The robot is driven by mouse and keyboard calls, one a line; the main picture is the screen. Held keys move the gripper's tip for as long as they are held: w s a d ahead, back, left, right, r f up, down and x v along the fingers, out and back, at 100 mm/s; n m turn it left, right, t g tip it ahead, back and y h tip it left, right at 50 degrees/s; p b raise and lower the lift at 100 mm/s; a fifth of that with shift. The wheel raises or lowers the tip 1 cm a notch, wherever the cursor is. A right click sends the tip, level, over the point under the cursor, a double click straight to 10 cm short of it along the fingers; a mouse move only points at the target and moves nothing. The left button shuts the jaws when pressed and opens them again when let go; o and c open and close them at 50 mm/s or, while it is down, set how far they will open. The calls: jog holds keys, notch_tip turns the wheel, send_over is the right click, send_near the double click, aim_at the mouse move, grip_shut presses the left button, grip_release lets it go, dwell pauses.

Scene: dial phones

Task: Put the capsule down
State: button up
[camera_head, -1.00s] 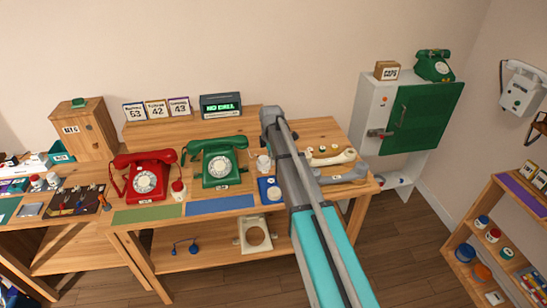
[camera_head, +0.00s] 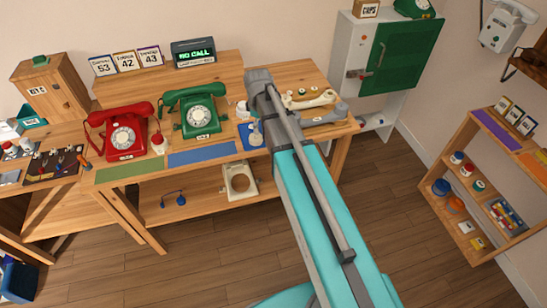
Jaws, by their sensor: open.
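I cannot pick out the capsule for certain. A small pale object (camera_head: 255,136) is at the blue square mat (camera_head: 243,141) on the front of the wooden desk, left of my arm. It is too small to tell what it is. My grey and teal arm reaches from the bottom right up over the desk. I cannot make out my gripper's fingers.
A red dial phone (camera_head: 123,137) and a green dial phone (camera_head: 197,115) stand on the desk behind green (camera_head: 118,171) and blue (camera_head: 201,157) mats. A cabinet with a green door (camera_head: 386,53) stands beyond. Floor (camera_head: 410,210) is clear at right.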

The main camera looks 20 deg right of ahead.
jog(key=s+m, duration=0.9)
jog(key=s, duration=0.7)
jog(key=shift+d+m, duration=0.2)
jog(key=shift+m, duration=0.2)
